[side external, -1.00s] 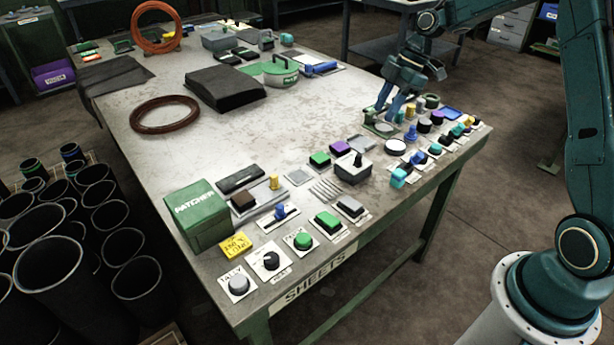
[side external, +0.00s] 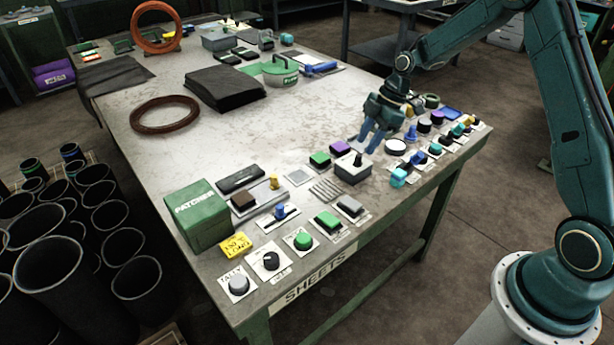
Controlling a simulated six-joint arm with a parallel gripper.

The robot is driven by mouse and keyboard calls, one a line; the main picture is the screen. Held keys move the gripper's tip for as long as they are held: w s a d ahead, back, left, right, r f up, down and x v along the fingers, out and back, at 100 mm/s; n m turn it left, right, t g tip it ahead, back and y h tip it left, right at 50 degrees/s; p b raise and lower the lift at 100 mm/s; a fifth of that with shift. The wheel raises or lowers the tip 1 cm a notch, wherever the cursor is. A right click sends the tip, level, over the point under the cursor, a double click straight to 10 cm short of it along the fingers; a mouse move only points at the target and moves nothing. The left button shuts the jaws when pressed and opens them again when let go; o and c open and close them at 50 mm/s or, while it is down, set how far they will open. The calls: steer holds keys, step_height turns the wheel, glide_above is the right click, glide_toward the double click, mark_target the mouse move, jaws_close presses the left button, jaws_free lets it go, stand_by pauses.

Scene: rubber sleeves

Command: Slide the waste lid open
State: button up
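My gripper (side external: 368,146) is low over the right front part of the table, its two blue fingers pointing down with a narrow gap between them. Nothing shows held in it. The fingers cover a small grey plate, just behind a grey box with a black knob (side external: 353,168). I cannot tell whether the fingertips touch anything. No label reading waste is legible, so I cannot tell which part is the waste lid. A grey plate with a brown block and a yellow knob (side external: 274,182) lies farther left.
Buttons, knobs and switches crowd the table's front edge. A white round disc (side external: 396,146) and a purple block (side external: 340,147) are close to my gripper. A green box (side external: 199,217) stands at the front left. The middle of the table (side external: 270,125) is clear.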

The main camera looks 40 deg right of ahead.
mark_target(359, 155)
steer(key=shift+x, duration=2.05)
steer(key=shift+c, duration=0.5)
jaws_close()
